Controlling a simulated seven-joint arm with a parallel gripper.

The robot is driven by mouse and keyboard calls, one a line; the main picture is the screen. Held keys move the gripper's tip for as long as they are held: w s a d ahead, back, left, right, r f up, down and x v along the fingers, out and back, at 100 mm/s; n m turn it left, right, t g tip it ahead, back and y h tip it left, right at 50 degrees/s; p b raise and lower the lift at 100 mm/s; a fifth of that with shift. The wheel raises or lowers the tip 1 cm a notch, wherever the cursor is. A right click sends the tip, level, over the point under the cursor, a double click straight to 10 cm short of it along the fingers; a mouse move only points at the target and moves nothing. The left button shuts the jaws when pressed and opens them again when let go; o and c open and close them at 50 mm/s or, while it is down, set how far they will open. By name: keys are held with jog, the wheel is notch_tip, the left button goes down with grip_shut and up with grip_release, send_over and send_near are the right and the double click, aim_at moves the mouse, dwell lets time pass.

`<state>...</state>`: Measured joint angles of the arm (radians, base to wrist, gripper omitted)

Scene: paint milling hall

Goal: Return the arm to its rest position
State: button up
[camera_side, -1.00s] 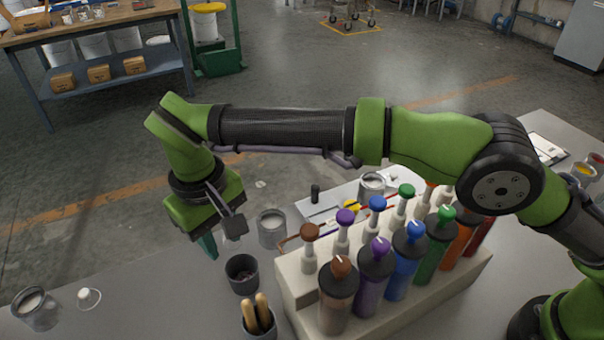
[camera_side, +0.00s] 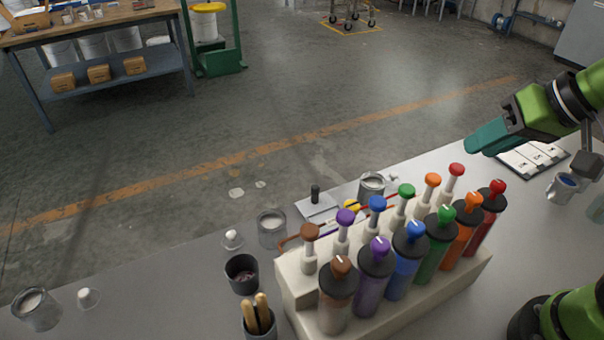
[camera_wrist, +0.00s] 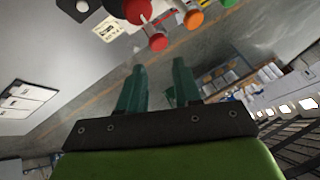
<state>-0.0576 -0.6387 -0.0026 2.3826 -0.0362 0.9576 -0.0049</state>
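My arm is folded at the right edge of the side view, with much of it out of frame. My gripper (camera_side: 474,146) has teal fingers and hangs in the air above the table's far right part, near a board with white cards (camera_side: 530,158). In the wrist view my gripper (camera_wrist: 160,70) shows its two fingers apart with nothing between them. The rack of paint bottles (camera_side: 440,293) stands below and to the left of my gripper in the side view, and they are apart. Red and orange bottle tops show beyond the fingertips in the wrist view.
A glass jar (camera_side: 272,230), a dark cup (camera_side: 242,272) and a brush pot (camera_side: 259,325) stand left of the rack. A white-topped piece (camera_side: 232,240) stands beside the jar. The air left of my gripper is clear.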

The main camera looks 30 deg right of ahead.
jog(key=shift+s+d+f+m+t, duration=0.3)
jog(key=shift+s+d+f, duration=0.4)
jog(key=shift+s+f, duration=0.2)
jog(key=shift+r, duration=0.1)
dwell(0.6)
